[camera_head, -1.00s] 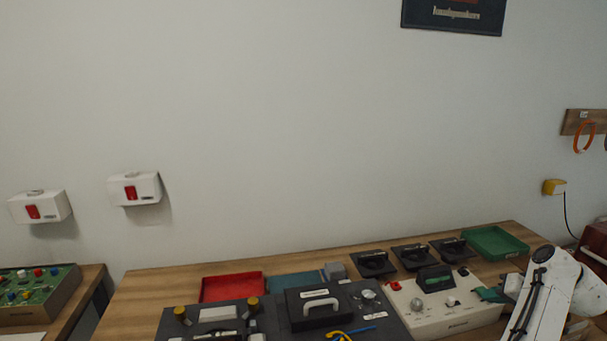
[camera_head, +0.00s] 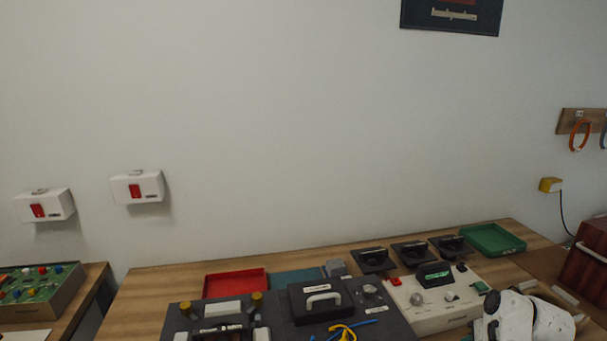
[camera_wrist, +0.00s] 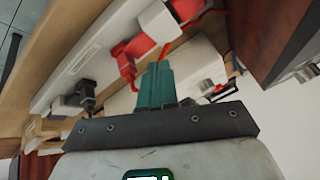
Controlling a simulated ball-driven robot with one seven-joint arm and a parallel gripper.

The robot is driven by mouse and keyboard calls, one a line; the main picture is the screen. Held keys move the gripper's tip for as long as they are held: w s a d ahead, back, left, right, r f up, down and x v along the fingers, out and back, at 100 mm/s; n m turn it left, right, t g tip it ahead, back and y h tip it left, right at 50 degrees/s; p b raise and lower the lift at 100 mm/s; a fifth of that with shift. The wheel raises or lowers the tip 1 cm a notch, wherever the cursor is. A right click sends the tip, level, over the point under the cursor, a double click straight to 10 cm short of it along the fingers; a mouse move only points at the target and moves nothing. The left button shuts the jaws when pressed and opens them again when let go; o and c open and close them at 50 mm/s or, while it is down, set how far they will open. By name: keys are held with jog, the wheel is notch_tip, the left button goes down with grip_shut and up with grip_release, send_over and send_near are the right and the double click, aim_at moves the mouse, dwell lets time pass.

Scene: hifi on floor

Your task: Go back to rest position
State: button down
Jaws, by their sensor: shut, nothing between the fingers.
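My gripper (camera_wrist: 155,88) shows in the wrist view as two teal fingers, shut together with nothing between them. They extend from a dark grey bar with screws. In the head view my white arm (camera_head: 530,318) is at the bottom right, in front of the white control panel (camera_head: 440,305) on the wooden bench. I cannot make out the fingers clearly there.
The bench (camera_head: 150,290) holds a dark panel with a handled lid (camera_head: 320,300), a red tray (camera_head: 235,283), a green tray (camera_head: 492,240) and several black fixtures. A dark red cabinet (camera_head: 588,265) stands at right. In the wrist view, red parts (camera_wrist: 135,48) lie beyond the fingers.

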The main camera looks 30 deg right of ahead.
jog(key=s+a+f+n+g, duration=0.2)
jog(key=s+a, duration=0.8)
jog(key=a, duration=0.5)
jog(key=s+a+f+n+g, duration=0.3)
jog(key=s+a+f+n, duration=0.2)
jog(key=s+a, duration=0.5)
jog(key=a, duration=0.5)
jog(key=shift+s+f+n+y, duration=0.15)
jog(key=shift+n+y, duration=0.15)
jog(key=shift+y, duration=0.1)
jog(key=c, duration=1.8)
grip_release()
jog(key=shift+d, duration=0.1)
